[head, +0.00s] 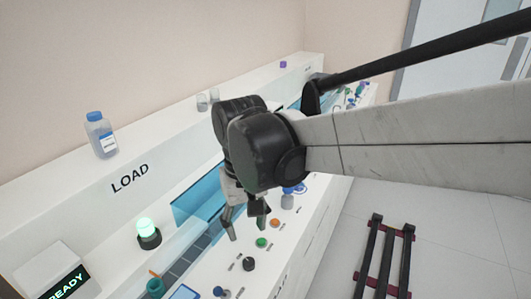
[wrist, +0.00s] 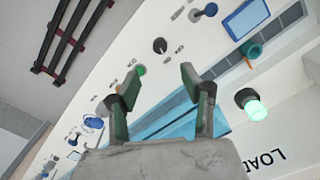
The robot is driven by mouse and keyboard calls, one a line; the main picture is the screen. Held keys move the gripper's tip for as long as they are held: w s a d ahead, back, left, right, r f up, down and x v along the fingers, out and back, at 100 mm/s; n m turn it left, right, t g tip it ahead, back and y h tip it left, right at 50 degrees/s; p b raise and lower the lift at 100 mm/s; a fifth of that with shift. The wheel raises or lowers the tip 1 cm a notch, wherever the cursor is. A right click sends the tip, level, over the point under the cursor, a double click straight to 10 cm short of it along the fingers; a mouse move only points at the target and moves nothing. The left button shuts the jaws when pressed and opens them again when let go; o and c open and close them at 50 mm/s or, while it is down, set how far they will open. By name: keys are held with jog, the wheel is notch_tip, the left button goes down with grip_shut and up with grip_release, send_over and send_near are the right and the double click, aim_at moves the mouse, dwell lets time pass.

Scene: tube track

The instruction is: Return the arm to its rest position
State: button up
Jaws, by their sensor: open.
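My gripper (head: 244,222) hangs over the white console (head: 322,204), in front of the blue-lined channel (head: 200,196). In the wrist view my gripper (wrist: 160,88) has its two green-padded fingers spread wide with nothing between them. A green button (head: 261,242) and an orange button (head: 274,223) sit on the console top just right of the fingers in the head view. My arm reaches in from the right of the head view and hides part of the console behind it.
A blue-capped bottle (head: 101,136) stands on the LOAD ledge. A lit green lamp (head: 148,232), a black knob (head: 248,264) and a READY display (head: 66,287) are nearby. Floor rails (head: 386,258) lie at the right, with clear floor around them.

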jog(key=s+d+r+m+t+p, duration=0.1)
jog(key=s+d+r+m+t, duration=0.1)
jog(key=d, duration=0.7)
jog(key=s+d+r+m+t+p, duration=0.2)
jog(key=d, duration=0.7)
jog(key=s+d+r+m+t+p, duration=0.1)
jog(key=s+d+r+t+p, duration=0.1)
jog(key=d, duration=0.6)
jog(key=shift+s+d+r+m+t, duration=0.2)
jog(key=shift+d+m+t, duration=0.2)
jog(key=shift+t, duration=0.2)
